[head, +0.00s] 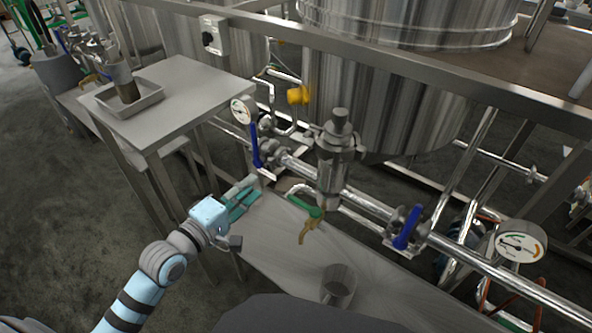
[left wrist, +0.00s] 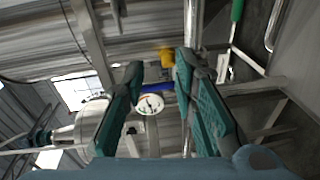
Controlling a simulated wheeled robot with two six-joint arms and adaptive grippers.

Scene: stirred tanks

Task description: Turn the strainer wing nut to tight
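The strainer appears to be the upright grey metal body (head: 338,152) with a stepped cap, set in the pipe run in the middle of the head view. A wing nut cannot be made out clearly on it. My left gripper (head: 243,200) is left of and below the strainer, apart from it, over the low bench's left end. In the left wrist view its two teal fingers (left wrist: 163,108) stand apart with nothing between them touching. Beyond them are a round gauge (left wrist: 150,104) and a blue lever (left wrist: 157,87). My right gripper is not in view.
Blue valve levers (head: 255,145) and (head: 407,228) flank the strainer. A green-handled tap (head: 306,207) hangs below it. A metal cup (head: 338,284) stands on the low bench (head: 275,245). A side table (head: 190,85) holds a tray (head: 128,98). A gauge (head: 520,247) is at right.

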